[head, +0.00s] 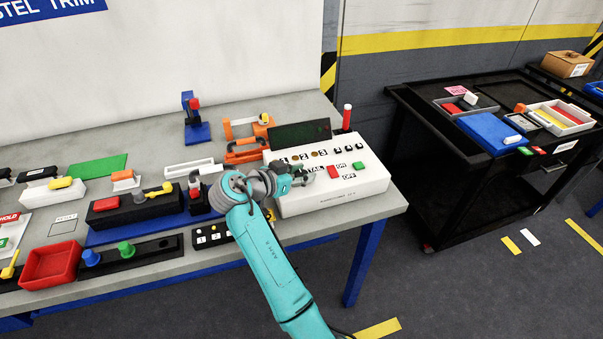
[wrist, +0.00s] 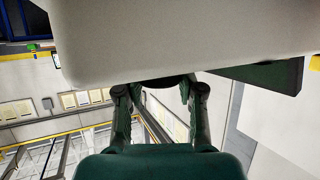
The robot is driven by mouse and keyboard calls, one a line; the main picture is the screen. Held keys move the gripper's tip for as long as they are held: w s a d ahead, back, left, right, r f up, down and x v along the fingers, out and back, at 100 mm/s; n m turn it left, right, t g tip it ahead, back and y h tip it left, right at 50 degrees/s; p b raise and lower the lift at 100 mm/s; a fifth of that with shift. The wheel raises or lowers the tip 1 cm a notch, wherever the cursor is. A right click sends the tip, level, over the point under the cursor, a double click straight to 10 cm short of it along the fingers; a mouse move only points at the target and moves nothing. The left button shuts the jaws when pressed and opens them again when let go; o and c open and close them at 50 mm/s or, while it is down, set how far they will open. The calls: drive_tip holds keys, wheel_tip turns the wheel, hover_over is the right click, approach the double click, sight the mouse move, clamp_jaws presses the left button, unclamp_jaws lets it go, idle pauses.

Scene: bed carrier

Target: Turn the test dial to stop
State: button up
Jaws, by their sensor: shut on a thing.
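The white control box (head: 335,200) stands at the right end of the bench, with a dark display, a row of small controls, a red button (head: 333,171) and a green button (head: 358,166) on its top. My gripper (head: 303,178) is at the left part of that top. In the wrist view the box's pale underside or side (wrist: 180,40) fills the upper part. My gripper's fingers (wrist: 163,92) are shut on a dark rounded part (wrist: 165,81), which looks like the test dial. The dial's pointer and marks are hidden by my gripper in the head view.
A red-topped post (head: 347,117) stands behind the box. Orange clamps (head: 247,145) and a white tray (head: 190,168) lie to its left. A small black button box (head: 212,235) sits near the front edge. A black cart (head: 450,190) stands to the right across a floor gap.

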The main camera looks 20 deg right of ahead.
drive_tip(key=o, duration=1.2)
drive_tip(key=shift+f, duration=0.1)
drive_tip(key=shift+c, duration=0.2)
drive_tip(key=v, duration=1.2)
